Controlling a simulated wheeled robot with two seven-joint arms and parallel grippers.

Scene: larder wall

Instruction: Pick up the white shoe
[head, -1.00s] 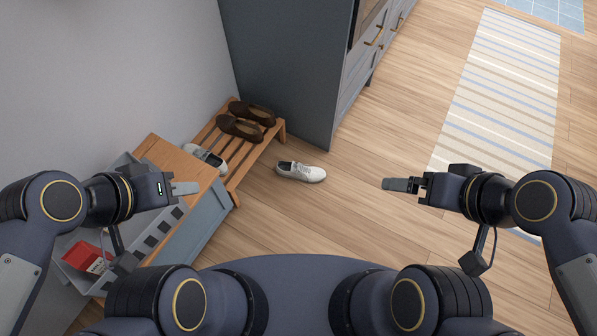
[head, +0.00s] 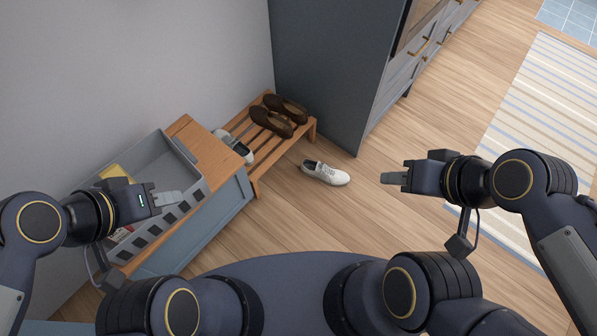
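A white shoe (head: 325,173) lies on the wood floor in front of the low shoe rack, apart from it. A second, similar pale shoe (head: 233,146) is on the near end of the rack, partly hidden by the cabinet top. My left gripper (head: 170,198) is over the grey crate at the left, away from both shoes. My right gripper (head: 393,178) is in the air, to the right of the floor shoe in the picture. Each gripper's fingers overlap from this angle, so I cannot tell their opening. I see nothing held in either.
The wooden shoe rack (head: 257,160) also holds brown shoes (head: 271,122). The grey crate (head: 188,212) stands on a low cabinet (head: 215,228) and holds a yellow item (head: 115,172). A tall dark cabinet (head: 330,65) stands behind the floor shoe. Open floor lies in front; a striped rug (head: 545,105) is at right.

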